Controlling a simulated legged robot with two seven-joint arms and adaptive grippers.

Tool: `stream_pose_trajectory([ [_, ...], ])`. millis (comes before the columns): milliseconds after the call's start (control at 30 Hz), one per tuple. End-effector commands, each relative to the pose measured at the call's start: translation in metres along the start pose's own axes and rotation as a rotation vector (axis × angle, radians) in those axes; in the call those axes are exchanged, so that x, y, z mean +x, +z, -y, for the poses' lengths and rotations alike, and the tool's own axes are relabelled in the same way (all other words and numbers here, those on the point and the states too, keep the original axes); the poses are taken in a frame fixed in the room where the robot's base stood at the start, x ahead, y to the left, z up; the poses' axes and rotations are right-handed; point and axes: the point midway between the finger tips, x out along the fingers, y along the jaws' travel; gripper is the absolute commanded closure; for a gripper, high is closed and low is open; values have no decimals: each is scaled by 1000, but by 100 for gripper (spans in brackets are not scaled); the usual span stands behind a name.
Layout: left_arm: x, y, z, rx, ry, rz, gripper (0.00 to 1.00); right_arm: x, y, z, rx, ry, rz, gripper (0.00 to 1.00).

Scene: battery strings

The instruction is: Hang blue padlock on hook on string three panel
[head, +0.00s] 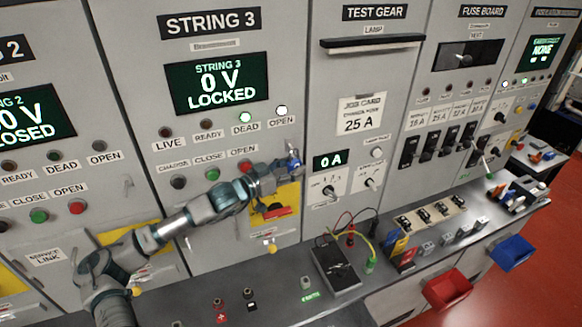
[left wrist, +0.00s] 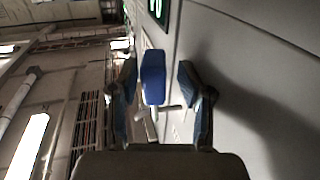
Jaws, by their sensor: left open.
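The blue padlock (head: 294,163) is at the right edge of the String 3 panel (head: 225,130), above a yellow plate. My left gripper (head: 286,170) reaches it from the left in the head view. In the left wrist view the blue padlock body (left wrist: 153,77) lies between the two fingers of my left gripper (left wrist: 157,80), with gaps on both sides. The fingers are open. A pale metal piece shows beside the padlock body, but I cannot tell whether it is the shackle or the hook. My right gripper is not in view.
The String 3 display (head: 217,83) reads 0 V LOCKED. The yellow plate with a red handle (head: 276,211) is just below my gripper. A black meter box (head: 335,268) with leads stands on the bench. Red (head: 446,289) and blue (head: 510,252) bins are at its front right.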

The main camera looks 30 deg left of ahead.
Motion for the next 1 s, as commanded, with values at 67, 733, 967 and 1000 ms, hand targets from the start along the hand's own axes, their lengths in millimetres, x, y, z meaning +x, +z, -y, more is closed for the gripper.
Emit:
stream_pose_trajectory([
  [67, 0, 0, 1, 1, -2, -1, 49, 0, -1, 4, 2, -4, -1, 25],
  [733, -61, 3, 2, 1, -5, 2, 49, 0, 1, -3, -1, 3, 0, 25],
  [967, -73, 2, 0, 2, 0, 2, 49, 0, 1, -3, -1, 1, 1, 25],
  [1000, -73, 1, -1, 2, 0, 1, 49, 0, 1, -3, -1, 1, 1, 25],
])
